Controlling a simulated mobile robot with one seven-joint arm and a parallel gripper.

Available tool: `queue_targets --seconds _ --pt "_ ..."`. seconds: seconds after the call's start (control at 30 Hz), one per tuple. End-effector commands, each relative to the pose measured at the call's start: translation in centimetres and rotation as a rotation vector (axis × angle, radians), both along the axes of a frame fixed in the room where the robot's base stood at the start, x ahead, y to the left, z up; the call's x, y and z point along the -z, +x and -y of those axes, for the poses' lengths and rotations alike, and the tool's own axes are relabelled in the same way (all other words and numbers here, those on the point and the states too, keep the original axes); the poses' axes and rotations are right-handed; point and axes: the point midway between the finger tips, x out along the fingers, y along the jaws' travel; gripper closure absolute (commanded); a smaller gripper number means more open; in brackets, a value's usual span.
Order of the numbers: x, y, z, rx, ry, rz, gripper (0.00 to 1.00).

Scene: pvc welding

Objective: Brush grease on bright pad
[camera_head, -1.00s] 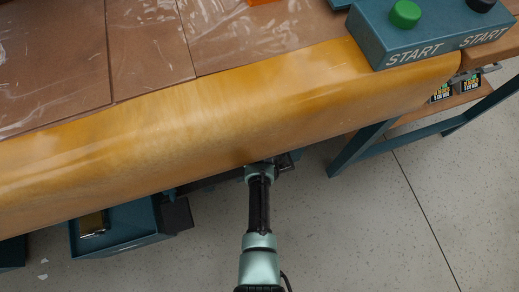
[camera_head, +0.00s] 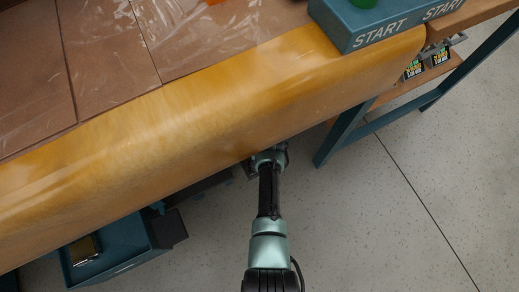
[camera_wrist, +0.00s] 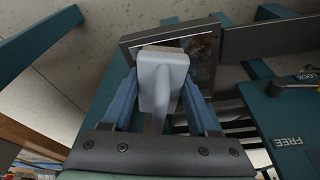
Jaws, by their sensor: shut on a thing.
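In the wrist view, my gripper (camera_wrist: 160,88) has its blue fingers on both sides of a light grey tool (camera_wrist: 162,70) with a block-like head and a narrow stem, likely the brush. In the head view, my arm reaches below the table's front edge, and the gripper and tool cannot be made out. A teal box with a gold-coloured plate (camera_head: 85,249) is at the lower left.
The table's rounded yellow front edge (camera_head: 200,110) overhangs my arm. A teal START button box (camera_head: 375,25) sits on its far right corner. A teal frame leg (camera_head: 343,130) stands right of my arm. A teal panel marked FREE and LOCK (camera_wrist: 295,120) is close on the right.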

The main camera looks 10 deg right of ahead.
Motion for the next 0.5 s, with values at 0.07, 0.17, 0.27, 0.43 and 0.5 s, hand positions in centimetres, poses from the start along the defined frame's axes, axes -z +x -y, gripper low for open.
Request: queue_targets --seconds 0.07,0.17,0.27,0.43,0.5 --pt "0.0 0.1 0.2 0.002 0.001 0.001 1.0" --pt "0.1 0.3 0.8 0.003 0.001 0.002 1.0" --pt "0.1 0.6 1.6 0.004 0.001 0.003 1.0" --pt "0.2 1.1 3.2 0.007 -0.003 0.004 1.0" --pt "0.1 1.2 3.6 0.01 -0.007 0.008 1.0"
